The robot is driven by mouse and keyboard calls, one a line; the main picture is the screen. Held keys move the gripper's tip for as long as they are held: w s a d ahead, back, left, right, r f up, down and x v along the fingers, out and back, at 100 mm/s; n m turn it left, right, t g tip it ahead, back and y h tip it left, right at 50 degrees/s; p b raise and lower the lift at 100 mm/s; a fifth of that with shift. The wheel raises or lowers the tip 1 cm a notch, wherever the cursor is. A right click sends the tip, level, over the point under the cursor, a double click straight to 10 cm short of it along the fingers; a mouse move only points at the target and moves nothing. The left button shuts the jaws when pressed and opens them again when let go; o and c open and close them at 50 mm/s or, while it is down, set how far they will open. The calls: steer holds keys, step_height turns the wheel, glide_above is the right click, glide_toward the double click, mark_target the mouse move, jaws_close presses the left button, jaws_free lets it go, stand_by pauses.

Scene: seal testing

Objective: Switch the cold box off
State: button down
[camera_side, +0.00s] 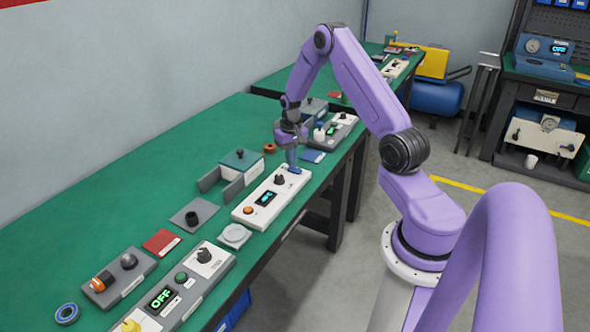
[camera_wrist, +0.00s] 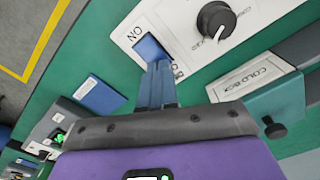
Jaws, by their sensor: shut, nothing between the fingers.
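The white control panel (camera_side: 262,203) has a lit display (camera_side: 265,199), a black knob (camera_side: 280,180) and an orange button (camera_side: 248,210). Its blue rocker switch (camera_wrist: 150,46) shows in the wrist view, with ON printed at its upper-left end and a partly hidden OFF at its lower-right end. My gripper (camera_wrist: 160,68) is shut and empty, its tips over the switch's lower edge beside OFF. I cannot tell whether they touch it. In the side view my gripper (camera_side: 293,168) points down at the panel's far end. The grey cold box (camera_side: 240,160) with a green lid stands behind the panel.
A grey panel (camera_side: 212,262) with a display reading OFF stands nearer on the bench. A blue pad (camera_side: 312,156) and another grey unit (camera_side: 345,121) lie beyond my gripper. The bench's front edge is close to the white panel.

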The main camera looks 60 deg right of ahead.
steer(key=shift+f, duration=0.6)
stand_by(0.3)
steer(key=shift+r, duration=3.55)
